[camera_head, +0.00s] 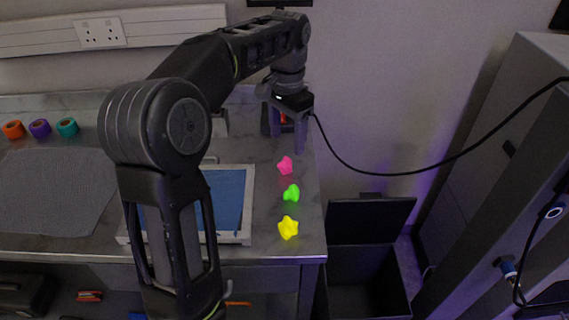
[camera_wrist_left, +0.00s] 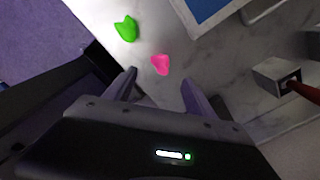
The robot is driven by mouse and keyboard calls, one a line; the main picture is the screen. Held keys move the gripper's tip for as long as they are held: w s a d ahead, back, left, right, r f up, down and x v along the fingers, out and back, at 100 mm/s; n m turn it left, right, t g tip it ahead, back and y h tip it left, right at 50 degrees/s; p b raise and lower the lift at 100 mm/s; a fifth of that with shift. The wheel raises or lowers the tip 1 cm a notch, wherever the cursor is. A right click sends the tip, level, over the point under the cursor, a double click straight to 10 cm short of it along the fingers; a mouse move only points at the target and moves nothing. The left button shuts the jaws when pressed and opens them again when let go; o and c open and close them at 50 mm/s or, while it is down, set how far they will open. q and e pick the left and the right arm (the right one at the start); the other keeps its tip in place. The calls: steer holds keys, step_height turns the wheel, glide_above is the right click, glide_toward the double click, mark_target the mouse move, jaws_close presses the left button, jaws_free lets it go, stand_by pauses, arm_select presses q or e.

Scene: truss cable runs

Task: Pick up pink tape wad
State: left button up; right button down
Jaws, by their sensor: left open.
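The pink tape wad (camera_head: 285,165) lies on the grey marbled worktop, near its right edge, in the head view. My left gripper (camera_head: 288,150) is open and empty, pointing down above the worktop just behind the pink wad. In the left wrist view the pink wad (camera_wrist_left: 160,64) lies on the worktop ahead of the two spread fingers (camera_wrist_left: 158,88), roughly centred between them and apart from both. My right gripper is in neither view.
A green wad (camera_head: 291,193) and a yellow wad (camera_head: 288,228) lie in front of the pink one. A blue-floored tray (camera_head: 250,205) is to their left. Tape rolls (camera_head: 40,128) stand at the far left. A dark open bin (camera_head: 368,280) is beyond the worktop's right edge.

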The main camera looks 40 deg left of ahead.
mark_target(286, 162)
arm_select(q)
steer(key=shift+a+f, duration=0.1)
steer(key=shift+f, duration=1.25)
steer(key=shift+f, duration=0.1)
steer(key=f, duration=0.5)
steer(key=shift+s, duration=0.2)
steer(key=shift+c, duration=0.4)
jaws_close()
